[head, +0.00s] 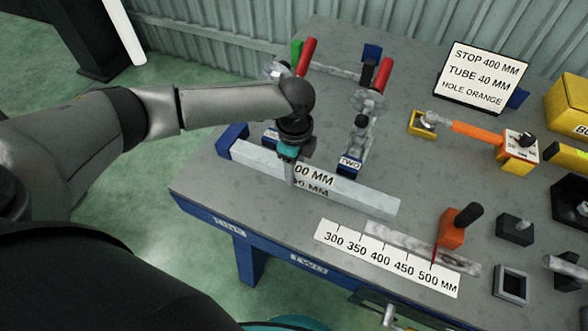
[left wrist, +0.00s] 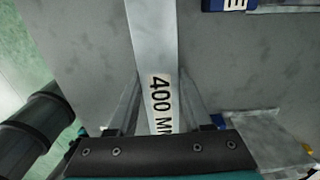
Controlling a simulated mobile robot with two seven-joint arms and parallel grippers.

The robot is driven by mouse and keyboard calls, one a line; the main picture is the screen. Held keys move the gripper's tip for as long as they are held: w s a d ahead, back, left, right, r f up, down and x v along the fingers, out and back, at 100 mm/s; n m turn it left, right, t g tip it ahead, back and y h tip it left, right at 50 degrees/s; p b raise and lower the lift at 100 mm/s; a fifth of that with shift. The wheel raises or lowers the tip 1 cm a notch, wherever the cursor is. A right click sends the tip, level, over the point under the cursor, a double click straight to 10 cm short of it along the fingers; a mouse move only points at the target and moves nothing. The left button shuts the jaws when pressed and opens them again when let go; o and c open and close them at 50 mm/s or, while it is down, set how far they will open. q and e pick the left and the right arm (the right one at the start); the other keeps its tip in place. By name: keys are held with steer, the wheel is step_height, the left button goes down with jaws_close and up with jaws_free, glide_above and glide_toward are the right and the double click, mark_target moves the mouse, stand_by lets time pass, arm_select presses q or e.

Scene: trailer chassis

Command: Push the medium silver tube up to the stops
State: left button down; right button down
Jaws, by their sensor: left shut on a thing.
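The silver tube (head: 375,201) lies on the grey bench top, slanting from the blue block at upper left down to the right. It carries a white label reading "400 MM" in the left wrist view (left wrist: 160,95). My left gripper (head: 290,172) is shut on the tube left of its middle, with one finger on each side in the left wrist view (left wrist: 160,118). Blue blocks stand behind the tube: one at its left end (head: 231,137) and one marked "TWO" (head: 349,165). I cannot tell whether the tube touches them. My right gripper is out of view.
Red-handled clamps (head: 306,56) stand behind the tube. A ruler strip (head: 385,258) with an orange stop (head: 452,230) lies at the front. A sign (head: 482,75) and an orange-handled tool (head: 478,130) are at the right.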

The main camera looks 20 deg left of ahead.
arm_select(q)
steer(key=shift+w+a+r+b, duration=0.1)
steer(key=shift+w+a+b, duration=0.15)
steer(key=shift+w, duration=0.65)
steer(key=shift+w+a+b, duration=0.1)
steer(key=shift+w+b, duration=0.25)
steer(key=shift+w, duration=0.5)
steer(key=c, duration=0.6)
jaws_free()
steer(key=o, duration=0.4)
steer(key=shift+d, duration=0.15)
steer(key=shift+c, duration=0.2)
steer(key=shift+s, duration=0.1)
